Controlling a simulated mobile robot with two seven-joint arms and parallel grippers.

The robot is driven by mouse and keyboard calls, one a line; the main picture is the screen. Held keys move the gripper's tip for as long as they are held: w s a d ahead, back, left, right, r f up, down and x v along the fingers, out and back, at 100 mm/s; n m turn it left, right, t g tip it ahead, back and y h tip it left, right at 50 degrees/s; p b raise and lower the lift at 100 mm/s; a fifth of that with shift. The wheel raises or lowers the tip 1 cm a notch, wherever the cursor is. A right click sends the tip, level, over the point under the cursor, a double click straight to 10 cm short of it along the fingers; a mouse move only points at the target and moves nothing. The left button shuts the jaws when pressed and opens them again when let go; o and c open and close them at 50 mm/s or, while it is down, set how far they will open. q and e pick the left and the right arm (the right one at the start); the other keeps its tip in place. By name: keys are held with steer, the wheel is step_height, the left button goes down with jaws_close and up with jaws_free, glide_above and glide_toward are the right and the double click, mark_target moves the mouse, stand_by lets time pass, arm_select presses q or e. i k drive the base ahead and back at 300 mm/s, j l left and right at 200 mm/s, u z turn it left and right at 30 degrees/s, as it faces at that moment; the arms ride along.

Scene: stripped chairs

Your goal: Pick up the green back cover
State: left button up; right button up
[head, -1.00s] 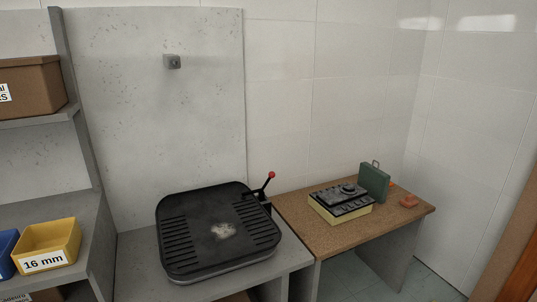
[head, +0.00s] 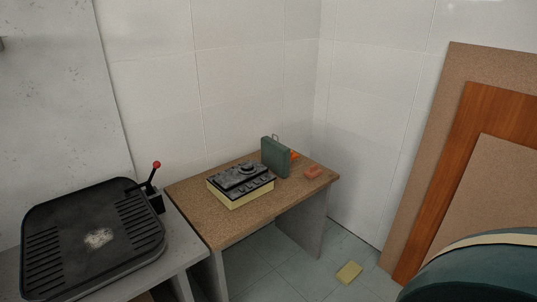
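A dark green rounded piece (head: 485,275) with a cream band along its top shows at the bottom right corner of the head view. It looks like an upholstered chair back, and most of it is cut off by the frame. I cannot tell whether it is the green back cover. A smaller green upright box (head: 275,157) with a wire handle stands on the brown-topped table. Neither of my grippers is in view.
The brown-topped table (head: 230,222) also holds a black-and-cream device (head: 241,185) and small orange-red pieces (head: 314,172). A black ridged plate (head: 95,238) with a red-knobbed lever is at left. Wooden boards (head: 450,130) lean at right. A yellow block (head: 349,272) lies on the floor.

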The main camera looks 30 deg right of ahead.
mark_target(275, 156)
steer(key=l+u, duration=0.2)
steer(key=l, duration=0.35)
steer(key=l+u, duration=0.2)
steer(key=l, duration=0.35)
steer(key=l+u, duration=0.15)
steer(key=l, duration=0.4)
steer(key=l+u, duration=0.2)
steer(key=l, duration=0.3)
steer(key=k+l+u, duration=0.2)
steer(key=l, duration=0.35)
steer(key=k+l+u, duration=0.2)
steer(key=l, duration=0.3)
steer(key=i, duration=0.1)
